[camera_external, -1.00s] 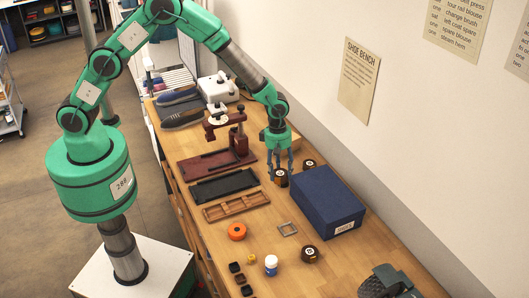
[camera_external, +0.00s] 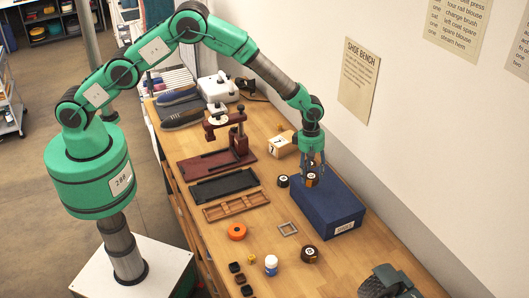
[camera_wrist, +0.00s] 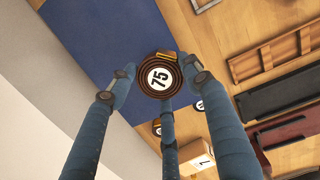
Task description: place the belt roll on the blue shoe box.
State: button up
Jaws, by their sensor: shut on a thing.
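The belt roll (camera_wrist: 158,75) is a dark brown coil with a white "75" label and a yellowish-tan piece on its rim. My gripper (camera_external: 312,178) is shut on it. In the wrist view the fingers (camera_wrist: 160,80) close around the roll with its label facing the camera. The blue shoe box (camera_external: 328,207) stands on the bench near the wall, and it also fills the upper left of the wrist view (camera_wrist: 100,40). The roll appears at the box's far end, in front of its edge in the wrist view. I cannot tell whether it touches the box.
Similar rolls stand on the bench, one left of the box (camera_external: 283,181) and one in front (camera_external: 309,254). A numbered wooden block (camera_external: 281,144) is behind. The visible box top is clear.

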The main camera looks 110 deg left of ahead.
aim_at(317, 180)
jog(key=shift+w+a+f, duration=0.1)
jog(key=shift+w+a, duration=0.15)
jog(key=shift+w, duration=0.45)
jog(key=shift+w+a, duration=0.2)
jog(key=shift+w, duration=0.5)
jog(key=shift+f+p, duration=0.65)
jog(key=shift+f, duration=1.15)
jog(key=shift+f, duration=0.1)
jog(key=o, duration=1.2)
jog(key=shift+s+a+r+b, duration=0.1)
jog(key=shift+s+r+b, duration=0.2)
jog(key=shift+r, duration=1.7)
jog(key=shift+s+a+r+b, duration=0.15)
jog(key=shift+r+b, duration=0.25)
jog(key=shift+r, duration=1.65)
jog(key=shift+s+a+r+b, duration=0.15)
jog(key=shift+r+b, duration=0.2)
jog(key=shift+r, duration=1.65)
